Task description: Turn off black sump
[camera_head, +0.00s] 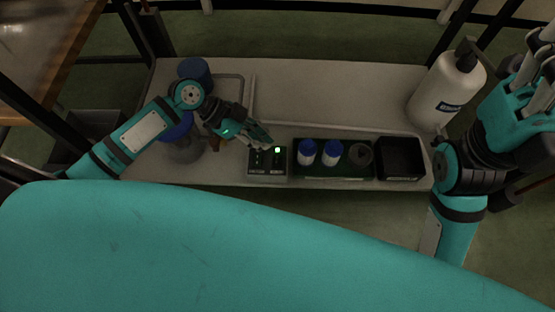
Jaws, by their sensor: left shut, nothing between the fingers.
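A small black switch box (267,172) stands near the front edge of the shelf. It has two pale labels on its front, a green light at its upper right, and a dark switch at its left. The labels are too small to read. My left gripper (264,140) is shut and empty, with its fingertips right over the back of the box. I cannot tell whether they touch a switch, and the fingers hide part of the box top. My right gripper (538,72) is raised at the far right, away from the box; its finger gap is unclear.
A black rack (333,174) with two blue-capped white bottles and a dark round piece stands right of the box. Beyond it are an empty black bin (399,160) and a white pump bottle (446,90). Blue-topped items stand by my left arm.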

